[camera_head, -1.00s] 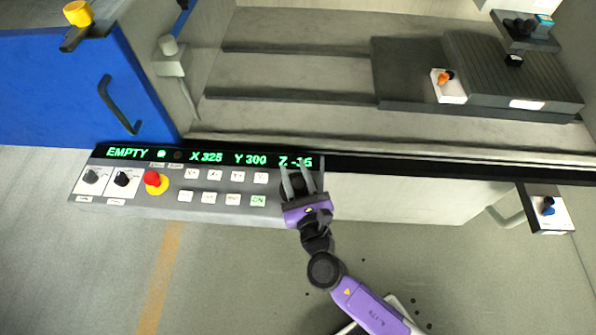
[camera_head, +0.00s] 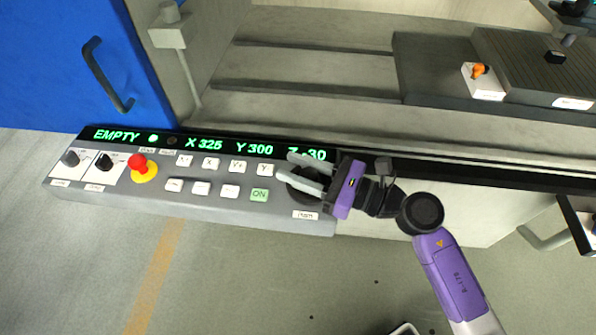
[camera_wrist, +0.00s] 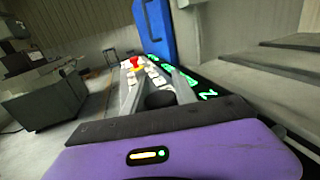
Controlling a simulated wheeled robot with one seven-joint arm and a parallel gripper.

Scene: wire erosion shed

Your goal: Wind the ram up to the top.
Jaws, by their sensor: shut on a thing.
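A grey control panel (camera_head: 215,205) has a black round knob (camera_head: 300,197) at its right end. My gripper (camera_head: 285,167) comes in from the right and is shut on the knob, its two pale fingers lying across it. In the wrist view the dark knob (camera_wrist: 160,98) sits between the two fingers. The green readout (camera_head: 255,148) shows EMPTY, X 325, Y 300 and Z -30, with the Z part close to the fingers. I cannot make out the ram for certain; a dark fitting (camera_head: 574,8) is cut off at the top right.
The panel also carries a red stop button (camera_head: 139,163) on yellow, two dark selectors, rows of white keys and a green ON key (camera_head: 259,195). A blue door (camera_head: 50,65) stands left. Behind the panel is a grey tank with a ribbed block (camera_head: 520,70). Floor in front is open.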

